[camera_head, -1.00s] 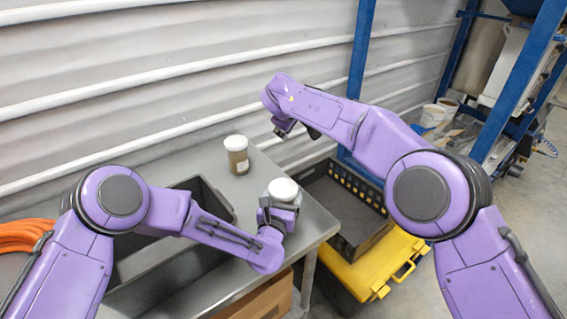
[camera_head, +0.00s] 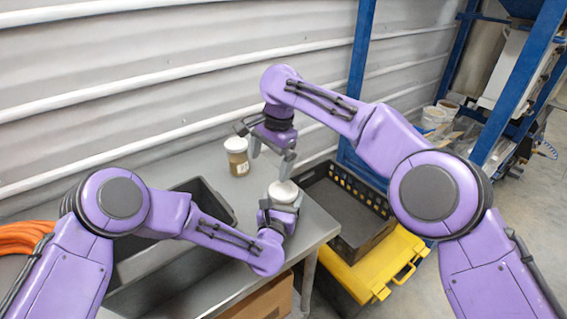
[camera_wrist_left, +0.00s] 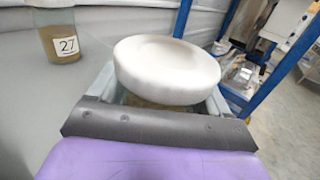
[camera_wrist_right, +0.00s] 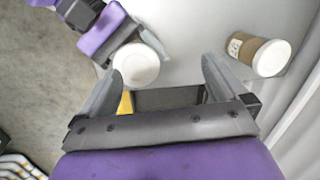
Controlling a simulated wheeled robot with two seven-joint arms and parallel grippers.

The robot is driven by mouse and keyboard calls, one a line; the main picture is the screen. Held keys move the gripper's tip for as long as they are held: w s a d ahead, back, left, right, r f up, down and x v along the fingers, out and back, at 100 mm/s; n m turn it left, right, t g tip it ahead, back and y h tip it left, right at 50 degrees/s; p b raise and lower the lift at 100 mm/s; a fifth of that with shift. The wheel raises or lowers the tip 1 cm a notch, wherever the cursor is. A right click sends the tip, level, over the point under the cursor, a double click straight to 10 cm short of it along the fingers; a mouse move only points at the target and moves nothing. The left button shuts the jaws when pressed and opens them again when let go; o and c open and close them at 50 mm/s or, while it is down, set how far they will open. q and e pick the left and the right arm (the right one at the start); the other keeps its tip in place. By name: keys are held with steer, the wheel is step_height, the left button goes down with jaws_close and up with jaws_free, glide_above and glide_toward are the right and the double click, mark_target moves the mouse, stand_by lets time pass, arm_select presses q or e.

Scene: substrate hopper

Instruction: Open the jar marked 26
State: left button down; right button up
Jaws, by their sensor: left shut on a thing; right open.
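My left gripper (camera_head: 278,212) is shut around a jar with a white lid (camera_head: 284,190) near the table's right end. The lid shows large in the left wrist view (camera_wrist_left: 166,68); the jar's label is hidden. A second white-lidded jar with brown contents (camera_head: 238,157) stands upright on the table further back. Its label reads 27 in the left wrist view (camera_wrist_left: 62,40).
A grey bin (camera_head: 215,200) sits in the table's left part. A black crate (camera_head: 365,247) and a yellow case (camera_head: 395,262) stand right of the table. A blue post (camera_head: 360,50) and corrugated wall rise behind. The tabletop (camera_head: 262,170) around the jars is mostly bare.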

mark_target(283, 189)
steer(key=d+n+h, duration=0.1)
steer(key=s+d+n+h, duration=0.1)
steer(key=d, duration=0.1)
steer(key=shift+d+f+g, duration=0.1)
steer(key=shift+f+g, duration=0.1)
steer(key=shift+g, duration=0.1)
steer(key=shift+d+f+n, duration=0.1)
steer(key=shift+f+n, duration=0.2)
step_height(283, 189, down, 7)
steer(key=shift+f, duration=0.2)
steer(key=c, duration=1.1)
steer(key=shift+o, duration=0.2)
steer(key=n, duration=0.4)
steer(key=shift+r+n, duration=0.1)
steer(key=shift+n, duration=0.3)
steer(key=n, duration=0.5)
